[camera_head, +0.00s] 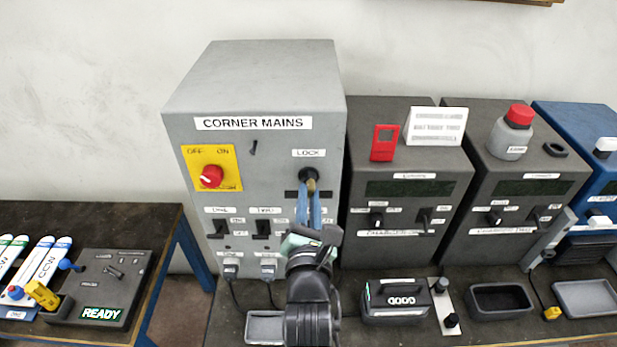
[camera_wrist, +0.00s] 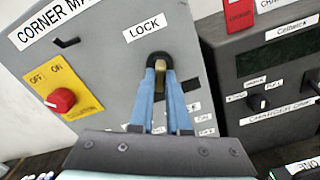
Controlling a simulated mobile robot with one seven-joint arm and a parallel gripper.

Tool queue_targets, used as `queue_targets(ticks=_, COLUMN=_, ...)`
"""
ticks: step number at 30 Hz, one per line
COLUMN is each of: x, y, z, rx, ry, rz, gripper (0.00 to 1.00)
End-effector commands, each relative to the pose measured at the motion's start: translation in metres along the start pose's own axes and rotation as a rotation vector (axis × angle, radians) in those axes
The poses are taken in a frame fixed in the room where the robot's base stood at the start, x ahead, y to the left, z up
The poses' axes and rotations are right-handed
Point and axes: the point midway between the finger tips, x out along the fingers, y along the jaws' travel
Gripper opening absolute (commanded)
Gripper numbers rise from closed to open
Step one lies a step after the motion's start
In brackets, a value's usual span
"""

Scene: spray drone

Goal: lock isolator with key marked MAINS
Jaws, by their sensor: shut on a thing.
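The grey isolator box (camera_head: 255,90) labelled CORNER MAINS stands on the bench, with a red rotary switch (camera_head: 211,176) on a yellow OFF/ON plate at its left; the switch also shows in the wrist view (camera_wrist: 61,100). The round black lock (camera_head: 308,174) sits under the LOCK label. My gripper (camera_wrist: 160,75) has its blue fingers shut on a brass-coloured key (camera_wrist: 160,78) right at the lock; the key also shows in the head view (camera_head: 311,186). The key's tip is hidden against the lock, so its depth is unclear. No MAINS marking on the key is readable.
Dark charger boxes (camera_head: 405,190) stand close to the right of the isolator. A battery pack (camera_head: 395,301) and an empty black tray (camera_head: 500,300) lie in front of them. Plugs with cables (camera_head: 231,269) hang at the isolator's lower front.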

Motion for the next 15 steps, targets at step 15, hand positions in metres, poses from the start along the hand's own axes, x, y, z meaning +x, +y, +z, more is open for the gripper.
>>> queue_targets(ticks=15, x=-0.0001, y=-0.0002, z=-0.0005, rx=-0.213, ry=0.001, rz=0.000, gripper=0.00)
